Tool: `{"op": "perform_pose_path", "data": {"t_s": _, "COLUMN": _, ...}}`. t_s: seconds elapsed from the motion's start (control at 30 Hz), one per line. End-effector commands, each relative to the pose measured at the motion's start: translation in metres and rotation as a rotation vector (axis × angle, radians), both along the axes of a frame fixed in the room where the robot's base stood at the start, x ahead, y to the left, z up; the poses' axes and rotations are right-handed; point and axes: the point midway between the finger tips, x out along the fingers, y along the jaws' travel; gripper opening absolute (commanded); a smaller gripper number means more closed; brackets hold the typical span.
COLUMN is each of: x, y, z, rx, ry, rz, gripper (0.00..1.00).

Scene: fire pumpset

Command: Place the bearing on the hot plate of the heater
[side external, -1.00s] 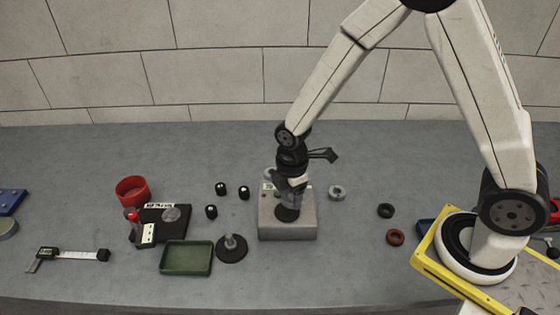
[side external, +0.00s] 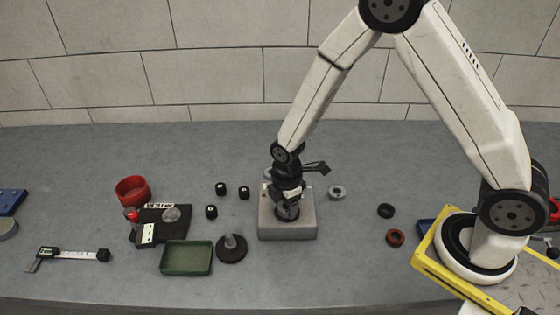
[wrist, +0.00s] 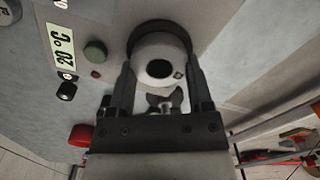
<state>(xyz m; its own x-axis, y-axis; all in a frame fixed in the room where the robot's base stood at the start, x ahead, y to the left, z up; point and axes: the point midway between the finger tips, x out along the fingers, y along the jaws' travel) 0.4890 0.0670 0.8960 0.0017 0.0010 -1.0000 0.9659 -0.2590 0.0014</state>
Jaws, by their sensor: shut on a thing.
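The heater (side external: 288,230) is a grey box in the middle of the bench. Its "20 °C" display (wrist: 63,46) shows in the wrist view. Its hot plate is a dark disc on top, mostly hidden by my gripper in the side view; a dark round edge (wrist: 160,25) shows behind the bearing in the wrist view. My gripper (side external: 287,210) points down, low over the plate, shut on the bearing (wrist: 147,49), a pale ring with a dark hole. It also shows in the wrist view (wrist: 158,72). I cannot tell whether the bearing touches the plate.
A grey ring (side external: 337,192), black ring (side external: 385,210) and red-brown ring (side external: 395,237) lie right of the heater. A dark round stand (side external: 231,250), green tray (side external: 186,258), red cup (side external: 132,190), caliper (side external: 70,254) and several small black cylinders (side external: 221,188) lie left.

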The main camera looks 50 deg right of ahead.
Motion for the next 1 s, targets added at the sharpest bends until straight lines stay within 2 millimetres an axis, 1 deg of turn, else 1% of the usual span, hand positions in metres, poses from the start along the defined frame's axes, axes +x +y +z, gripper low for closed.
{"op": "perform_pose_path", "data": {"t_s": 0.37, "x": 0.0001, "y": 0.0001, "z": -0.0029, "rx": 0.0, "ry": 0.0, "rz": 0.0, "gripper": 0.0}}
{"op": "perform_pose_path", "data": {"t_s": 0.4, "x": 0.0001, "y": 0.0001, "z": -0.0031, "rx": 0.0, "ry": 0.0, "rz": 0.0, "gripper": 0.71}}
{"op": "perform_pose_path", "data": {"t_s": 0.5, "x": 0.0001, "y": 0.0001, "z": -0.0029, "rx": 0.0, "ry": 0.0, "rz": 0.0, "gripper": 1.0}}
{"op": "perform_pose_path", "data": {"t_s": 0.83, "x": 0.0001, "y": 0.0001, "z": -0.0014, "rx": 0.0, "ry": -0.001, "rz": 0.0, "gripper": 1.0}}
{"op": "perform_pose_path", "data": {"t_s": 1.0, "x": 0.0006, "y": 0.0002, "z": 0.0057, "rx": 0.0, "ry": -0.002, "rz": 0.0, "gripper": 1.0}}
